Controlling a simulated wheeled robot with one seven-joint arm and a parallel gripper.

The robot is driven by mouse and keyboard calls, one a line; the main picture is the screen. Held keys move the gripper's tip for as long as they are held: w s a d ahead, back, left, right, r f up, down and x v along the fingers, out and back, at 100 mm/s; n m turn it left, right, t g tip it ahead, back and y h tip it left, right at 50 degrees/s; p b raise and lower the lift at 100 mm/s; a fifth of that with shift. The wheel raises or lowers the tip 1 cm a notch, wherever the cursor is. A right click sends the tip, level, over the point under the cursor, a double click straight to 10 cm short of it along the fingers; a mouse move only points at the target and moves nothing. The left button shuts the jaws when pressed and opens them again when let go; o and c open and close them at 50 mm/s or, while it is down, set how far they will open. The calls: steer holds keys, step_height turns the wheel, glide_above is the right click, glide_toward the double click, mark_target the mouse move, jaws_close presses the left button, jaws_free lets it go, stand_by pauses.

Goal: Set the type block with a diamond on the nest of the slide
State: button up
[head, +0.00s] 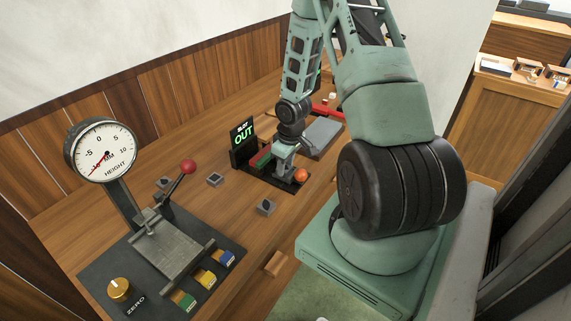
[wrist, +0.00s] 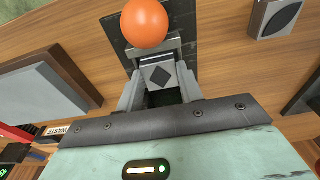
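The type block with a diamond (wrist: 160,76) shows between my fingertips in the wrist view, its dark diamond facing the camera. My gripper (wrist: 160,88) appears closed on its two sides. The block is at the grey nest of the slide, just behind the orange ball knob (wrist: 146,24); whether it rests fully on the nest is hard to tell. In the head view my gripper (head: 284,168) reaches down over the dark slide plate (head: 268,180), beside the orange knob (head: 302,175), and hides the block.
Loose type blocks stand on the wooden bench: one near the slide (head: 265,207), others farther left (head: 214,179) (head: 165,183). A lit OUT sign (head: 243,140) stands behind the slide. A height gauge (head: 101,150) is at left, a grey slab (wrist: 40,92) beside the slide.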

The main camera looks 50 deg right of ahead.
mark_target(289, 169)
steer(key=o, duration=0.4)
steer(key=shift+c, duration=0.2)
step_height(289, 169, up, 12)
steer(key=s+p, duration=0.1)
steer(key=shift+s+r, duration=0.15)
steer(key=a+r+n, duration=0.2)
steer(key=a+r, duration=0.2)
steer(key=a, duration=0.9)
steer(key=a+r+n, duration=0.2)
steer(key=a+r, duration=0.2)
steer(key=a, duration=0.8)
steer(key=s+a+r+n+g, duration=0.1)
steer(key=s+a+r+n, duration=0.2)
steer(key=s+a, duration=1.2)
step_height(289, 169, up, 2)
steer(key=shift+s+a+r+y, duration=0.2)
steer(key=shift+s+a+y, duration=0.1)
steer(key=shift+s+a, duration=0.1)
